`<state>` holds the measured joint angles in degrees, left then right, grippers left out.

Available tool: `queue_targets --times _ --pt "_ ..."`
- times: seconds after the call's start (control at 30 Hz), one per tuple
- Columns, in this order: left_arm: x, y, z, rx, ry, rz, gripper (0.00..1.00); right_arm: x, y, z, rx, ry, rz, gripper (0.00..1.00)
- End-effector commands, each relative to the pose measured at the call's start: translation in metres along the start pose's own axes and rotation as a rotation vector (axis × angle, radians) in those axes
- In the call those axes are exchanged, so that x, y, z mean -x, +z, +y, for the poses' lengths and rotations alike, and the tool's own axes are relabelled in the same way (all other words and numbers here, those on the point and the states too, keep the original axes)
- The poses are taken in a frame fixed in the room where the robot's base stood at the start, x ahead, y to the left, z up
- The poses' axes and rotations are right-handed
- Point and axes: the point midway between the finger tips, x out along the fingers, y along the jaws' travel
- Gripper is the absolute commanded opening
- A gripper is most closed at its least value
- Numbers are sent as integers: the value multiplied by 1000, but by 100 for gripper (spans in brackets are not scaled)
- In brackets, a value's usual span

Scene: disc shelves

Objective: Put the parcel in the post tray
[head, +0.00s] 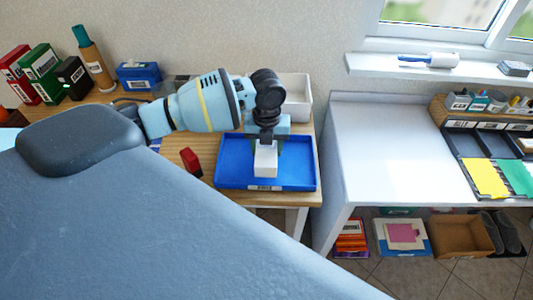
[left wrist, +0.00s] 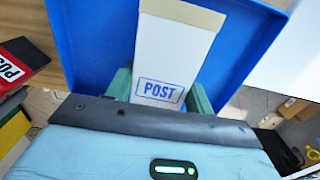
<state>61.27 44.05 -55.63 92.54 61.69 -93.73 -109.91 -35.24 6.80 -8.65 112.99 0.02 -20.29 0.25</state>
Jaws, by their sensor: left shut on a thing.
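A white parcel (head: 265,160) hangs from my left gripper (head: 266,143), over the inside of a blue tray (head: 230,172) on the wooden table. The tray's front label is too small to read. In the left wrist view the parcel (left wrist: 172,50) has a blue POST mark and a tan end. The green fingers of my left gripper (left wrist: 160,90) are shut on its two sides. The tray's blue floor (left wrist: 88,40) shows around it. I cannot tell whether the parcel touches the tray floor. My right gripper is not in view.
A white bin (head: 296,90) is behind the tray. A mostly clear white desk (head: 385,150) stands to the right, with organisers at its far side.

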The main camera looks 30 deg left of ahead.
Motion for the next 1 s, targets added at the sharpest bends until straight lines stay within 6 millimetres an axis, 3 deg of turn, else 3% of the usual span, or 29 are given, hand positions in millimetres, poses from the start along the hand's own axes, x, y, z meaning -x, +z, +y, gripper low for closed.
queue_targets --times 0.3,0.7,0.73,0.9,1.0 --pt "-33 5 1 1 -1 -2 26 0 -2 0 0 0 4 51" --pt "-39 5 1 1 0 -1 26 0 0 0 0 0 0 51" --pt "-40 5 2 1 0 -1 54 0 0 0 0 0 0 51" --pt "-39 5 1 1 0 -1 74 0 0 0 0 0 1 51" --pt "-39 5 1 1 0 -1 74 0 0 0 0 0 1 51"
